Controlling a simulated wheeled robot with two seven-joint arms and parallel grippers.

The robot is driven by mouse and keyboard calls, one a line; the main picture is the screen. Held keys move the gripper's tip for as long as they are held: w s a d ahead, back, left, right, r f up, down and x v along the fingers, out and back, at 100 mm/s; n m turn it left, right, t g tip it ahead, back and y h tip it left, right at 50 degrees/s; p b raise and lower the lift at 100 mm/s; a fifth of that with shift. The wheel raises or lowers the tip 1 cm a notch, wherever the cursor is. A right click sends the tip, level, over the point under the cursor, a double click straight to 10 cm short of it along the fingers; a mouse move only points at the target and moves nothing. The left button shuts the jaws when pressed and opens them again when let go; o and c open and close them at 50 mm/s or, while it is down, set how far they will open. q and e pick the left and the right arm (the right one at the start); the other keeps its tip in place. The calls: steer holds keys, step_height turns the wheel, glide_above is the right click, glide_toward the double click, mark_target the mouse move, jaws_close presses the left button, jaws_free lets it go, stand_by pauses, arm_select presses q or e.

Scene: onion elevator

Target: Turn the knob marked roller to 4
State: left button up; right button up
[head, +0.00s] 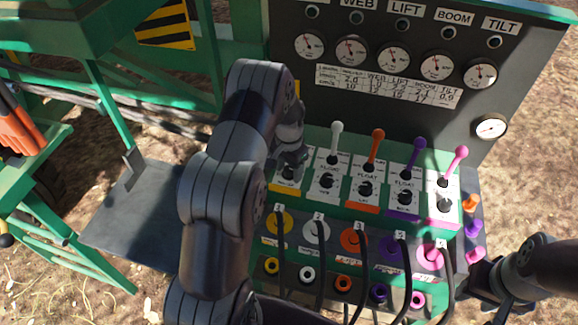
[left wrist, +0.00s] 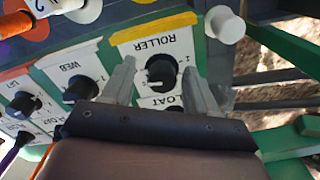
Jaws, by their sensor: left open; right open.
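The roller knob (left wrist: 161,70) is a black round knob on a white plate marked ROLLER, with a yellow strip, upside down in the left wrist view. My left gripper (left wrist: 157,68) is open, with one finger on each side of this knob in that picture; I cannot tell whether they touch it. In the head view my left gripper (head: 291,150) is over the left end of the control panel, and my arm hides part of that plate. The numbers around the knob are too small to read. My right gripper (head: 497,286) is open and empty, right of the panel.
Coloured levers, including a white lever (head: 336,138) and an orange lever (head: 376,146), stand close to the right of my left gripper. The web knob (left wrist: 81,89) is beside the roller plate. Black hoses (head: 362,262) hang in front. Gauges (head: 392,60) line the back board.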

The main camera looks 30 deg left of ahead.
arm_select(q)
steer(key=shift+a, duration=0.3)
steer(key=c, duration=1)
steer(key=shift+d, duration=0.2)
steer(key=shift+c, duration=0.3)
arm_select(e)
steer(key=shift+a, duration=0.2)
